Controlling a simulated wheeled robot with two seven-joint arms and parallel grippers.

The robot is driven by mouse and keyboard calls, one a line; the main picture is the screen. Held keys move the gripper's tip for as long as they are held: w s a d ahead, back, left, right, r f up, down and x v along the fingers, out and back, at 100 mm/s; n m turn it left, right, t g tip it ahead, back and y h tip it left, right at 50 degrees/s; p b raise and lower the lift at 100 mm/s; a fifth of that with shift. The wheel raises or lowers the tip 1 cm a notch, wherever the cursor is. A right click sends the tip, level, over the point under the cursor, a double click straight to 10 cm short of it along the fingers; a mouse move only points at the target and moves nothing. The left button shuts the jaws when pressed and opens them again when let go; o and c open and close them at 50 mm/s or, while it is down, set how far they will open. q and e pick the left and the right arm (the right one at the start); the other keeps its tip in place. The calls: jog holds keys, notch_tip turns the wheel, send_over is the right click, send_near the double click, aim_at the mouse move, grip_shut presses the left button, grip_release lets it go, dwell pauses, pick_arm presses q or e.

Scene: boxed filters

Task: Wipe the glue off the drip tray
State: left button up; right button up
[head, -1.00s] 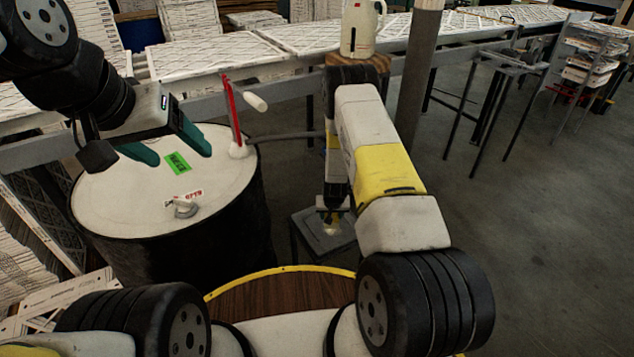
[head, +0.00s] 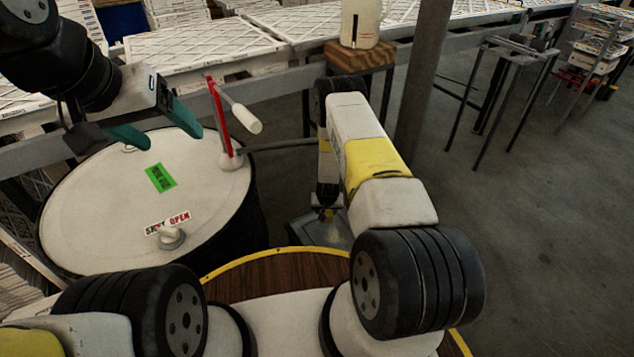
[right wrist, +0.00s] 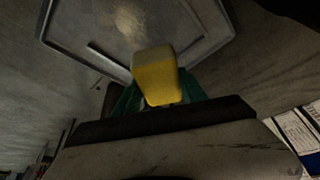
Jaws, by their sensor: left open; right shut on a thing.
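The grey drip tray (head: 304,230) stands low beside the drum and is partly hidden by my right arm. The right wrist view shows it as a dark, raised-rim tray (right wrist: 195,28) with a dull yellowish glue patch (right wrist: 130,20) on it. My right gripper (right wrist: 158,95) is shut on a yellow sponge (right wrist: 155,75), held at the tray. I cannot tell whether the sponge touches it. In the head view my right gripper (head: 326,210) is small and partly hidden. My left gripper (head: 158,128) is open and empty above the drum lid.
A dark drum (head: 225,235) with a white lid carries a green label (head: 160,178), a valve knob (head: 170,237) and a red upright (head: 220,118) with a white handle. A post (head: 415,95) and a white canister (head: 361,24) stand behind my right arm. The floor at right is open.

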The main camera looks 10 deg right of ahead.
send_over(326, 226)
jog(key=shift+s+a+f, duration=0.1)
jog(key=shift+s+f, duration=0.05)
jog(key=shift+f, duration=2.4)
jog(key=shift+f, duration=0.5)
jog(key=shift+s+d+r, duration=0.1)
jog(key=shift+s+d, duration=0.2)
jog(key=shift+s, duration=0.55)
jog(key=shift+s+d, duration=0.3)
jog(key=shift+s, duration=0.55)
jog(key=shift+s+d+f, duration=0.1)
jog(key=shift+s+d, duration=0.3)
jog(key=shift+s, duration=0.7)
jog(key=shift+s+d+f, duration=0.1)
jog(key=shift+s+d, duration=0.3)
jog(key=shift+s, duration=0.75)
jog(key=shift+s+d+f, duration=0.1)
jog(key=shift+s+d, duration=0.3)
jog(key=shift+s, duration=0.7)
jog(key=shift+w, duration=0.15)
